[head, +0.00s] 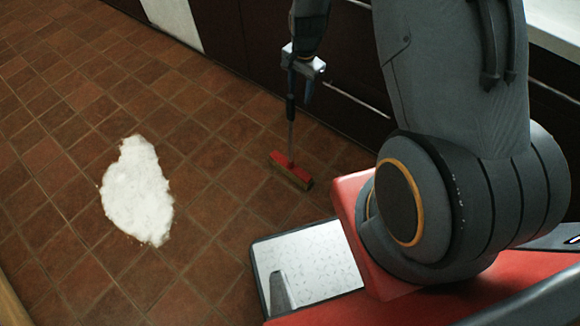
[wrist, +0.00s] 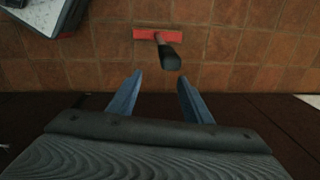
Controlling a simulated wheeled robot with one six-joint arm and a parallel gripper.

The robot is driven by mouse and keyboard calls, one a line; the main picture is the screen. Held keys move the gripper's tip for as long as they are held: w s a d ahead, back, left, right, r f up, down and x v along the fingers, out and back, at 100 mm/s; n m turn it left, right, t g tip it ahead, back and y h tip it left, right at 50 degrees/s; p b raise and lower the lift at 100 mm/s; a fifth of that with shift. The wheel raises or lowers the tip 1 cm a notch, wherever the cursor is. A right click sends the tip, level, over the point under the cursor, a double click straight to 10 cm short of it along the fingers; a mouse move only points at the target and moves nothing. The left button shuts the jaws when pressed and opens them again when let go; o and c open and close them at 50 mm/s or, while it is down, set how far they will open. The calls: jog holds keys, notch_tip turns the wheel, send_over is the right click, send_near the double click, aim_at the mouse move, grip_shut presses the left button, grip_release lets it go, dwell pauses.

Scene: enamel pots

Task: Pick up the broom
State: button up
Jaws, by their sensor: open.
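The broom stands upright on the tiled floor, its red head (head: 295,168) with tan bristles down and its dark-gripped handle (head: 290,108) rising to my gripper (head: 300,72). In the wrist view the broom's handle end (wrist: 168,60) is just beyond the tips of my gripper (wrist: 160,78), roughly in line with the gap between the fingers. The fingers are apart and nothing shows between them. In the head view the handle's top is partly hidden at the gripper.
A white patch of spilled material (head: 138,190) lies on the floor to the left. Dark cabinets (head: 345,55) run along the back, close behind the gripper and broom. A light counter edge (head: 555,25) shows at top right. The brown tiles (head: 215,155) between the spill and broom are clear.

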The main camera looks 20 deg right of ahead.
aim_at(292, 97)
jog(key=shift+s+a+f+p, duration=0.15)
jog(key=shift+a+f+p, duration=0.1)
jog(key=shift+a+p, duration=0.25)
jog(key=shift+s+a+f+p, duration=0.1)
jog(key=shift+a+f+p, duration=0.15)
jog(key=shift+a, duration=0.35)
jog(key=shift+s+a+r+n+g+p, duration=0.25)
jog(key=shift+a+n+g+p, duration=0.05)
jog(key=shift+a+g+p, duration=0.1)
notch_tip(292, 97, down, 2)
jog(key=shift+f, duration=0.1)
jog(key=shift+w+a+f, duration=0.1)
jog(key=shift+w+f, duration=0.05)
jog(key=shift+f, duration=1.3)
jog(key=shift+w+a+f, duration=0.1)
jog(key=shift+w+f, duration=0.05)
jog(key=shift+f, duration=1.25)
grip_shut()
